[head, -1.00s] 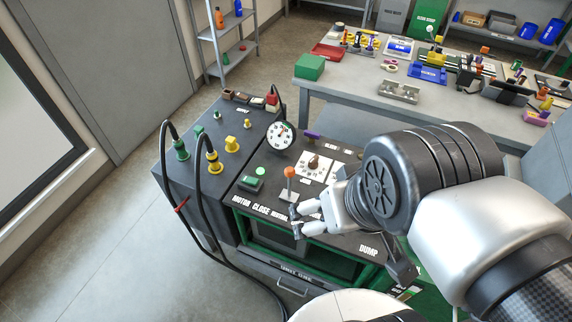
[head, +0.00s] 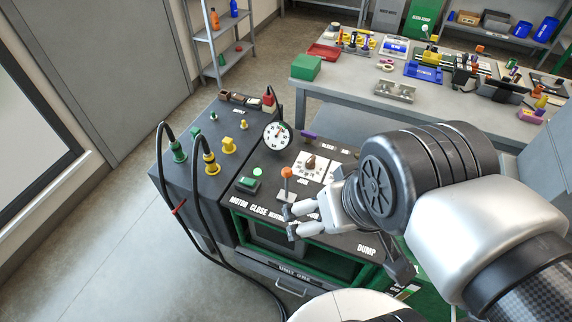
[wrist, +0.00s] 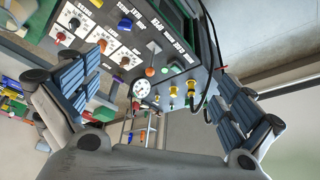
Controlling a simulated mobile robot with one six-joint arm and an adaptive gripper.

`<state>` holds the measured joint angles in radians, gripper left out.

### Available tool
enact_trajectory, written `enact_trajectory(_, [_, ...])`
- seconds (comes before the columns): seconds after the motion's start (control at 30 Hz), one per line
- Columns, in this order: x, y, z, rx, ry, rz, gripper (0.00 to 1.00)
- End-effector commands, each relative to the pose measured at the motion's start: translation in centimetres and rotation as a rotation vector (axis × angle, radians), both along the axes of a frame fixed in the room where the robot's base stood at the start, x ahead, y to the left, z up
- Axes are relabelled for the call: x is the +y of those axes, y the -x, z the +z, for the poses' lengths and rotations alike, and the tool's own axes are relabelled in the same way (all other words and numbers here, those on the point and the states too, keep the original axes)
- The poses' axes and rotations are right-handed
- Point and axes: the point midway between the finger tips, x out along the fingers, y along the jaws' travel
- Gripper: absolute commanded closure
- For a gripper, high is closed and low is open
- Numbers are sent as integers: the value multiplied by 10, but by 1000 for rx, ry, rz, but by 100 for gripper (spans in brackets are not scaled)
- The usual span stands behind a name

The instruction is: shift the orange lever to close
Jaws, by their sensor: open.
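The orange lever (head: 286,172) has a round orange knob on a short upright stem. It stands on the dark panel top of the cart (head: 262,186), behind the white lettering that reads MOTOR, CLOSE and a partly covered word. My gripper (head: 289,222) is open and empty, at the panel's front edge, in front of the lever and apart from it. In the wrist view, the orange knob (wrist: 149,72) shows between the spread fingers of my gripper (wrist: 158,64), farther off. The lever's foot is hard to make out.
A green button (head: 258,171), a round gauge (head: 277,136) and a dial (head: 310,162) are near the lever. Black hoses (head: 161,150) arch over the cart's left side. A workbench (head: 345,88) with many parts stands behind. Floor at left is clear.

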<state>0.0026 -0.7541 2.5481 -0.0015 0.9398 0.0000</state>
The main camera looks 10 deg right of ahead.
Motion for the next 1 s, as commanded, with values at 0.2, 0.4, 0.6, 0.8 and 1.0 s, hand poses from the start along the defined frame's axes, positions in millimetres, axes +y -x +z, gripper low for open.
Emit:
enact_trajectory(0.2, [0,0,0,0,0,0,0])
enact_trajectory(0.4, [0,0,0,0,0,0,0])
enact_trajectory(0.6, [0,-4,1,8,1,2,9])
enact_trajectory(0.8, [0,-46,10,71,8,20,23])
enact_trajectory(1.0, [0,-113,4,159,16,49,36])
